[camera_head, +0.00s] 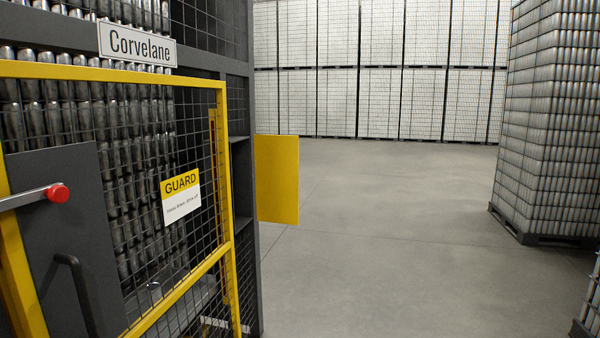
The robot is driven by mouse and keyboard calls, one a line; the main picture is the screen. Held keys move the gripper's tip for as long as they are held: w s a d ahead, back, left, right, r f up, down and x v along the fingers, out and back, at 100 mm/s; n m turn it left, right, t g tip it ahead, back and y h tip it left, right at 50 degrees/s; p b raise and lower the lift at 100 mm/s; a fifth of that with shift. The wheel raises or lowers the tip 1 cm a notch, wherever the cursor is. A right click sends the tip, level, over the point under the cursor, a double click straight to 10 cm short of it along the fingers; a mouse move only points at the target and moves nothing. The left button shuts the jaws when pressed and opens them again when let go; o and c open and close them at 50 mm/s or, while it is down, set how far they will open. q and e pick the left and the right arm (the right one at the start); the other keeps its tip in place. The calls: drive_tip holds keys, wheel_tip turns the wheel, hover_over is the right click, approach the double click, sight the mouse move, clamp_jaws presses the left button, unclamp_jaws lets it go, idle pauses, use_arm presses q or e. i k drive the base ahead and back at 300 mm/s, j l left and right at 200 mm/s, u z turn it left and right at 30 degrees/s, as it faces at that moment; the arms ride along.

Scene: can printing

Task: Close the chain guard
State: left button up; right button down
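The chain guard is a yellow-framed black mesh panel (223,150) at the left of the head view, in front of the machine. It bears a yellow and white GUARD sign (180,196). A dark plate (60,215) with a dark bent handle (76,290) is at its left side. Rows of shiny cans show behind the mesh. I cannot tell whether the guard stands ajar or flush with the machine frame. Its lower part is cut off by the picture edge. Neither of my grippers is in view.
A grey lever with a red knob (58,193) juts in from the left edge. A yellow panel (277,180) sticks out beyond the machine's right corner. A wrapped can pallet (548,130) stands at right. Grey floor (390,240) between is clear.

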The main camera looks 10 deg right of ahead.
sight(276, 156)
drive_tip(key=i+l+u, duration=0.15)
drive_tip(key=i+l, duration=0.35)
drive_tip(key=i+l+u, duration=0.15)
drive_tip(key=i+l, duration=0.4)
drive_tip(key=i, duration=0.15)
drive_tip(key=i+l+u, duration=0.15)
drive_tip(key=i+l, duration=0.35)
drive_tip(key=l, duration=0.15)
drive_tip(key=i+l+u, duration=0.1)
drive_tip(key=i+l, duration=0.45)
drive_tip(key=l, duration=0.1)
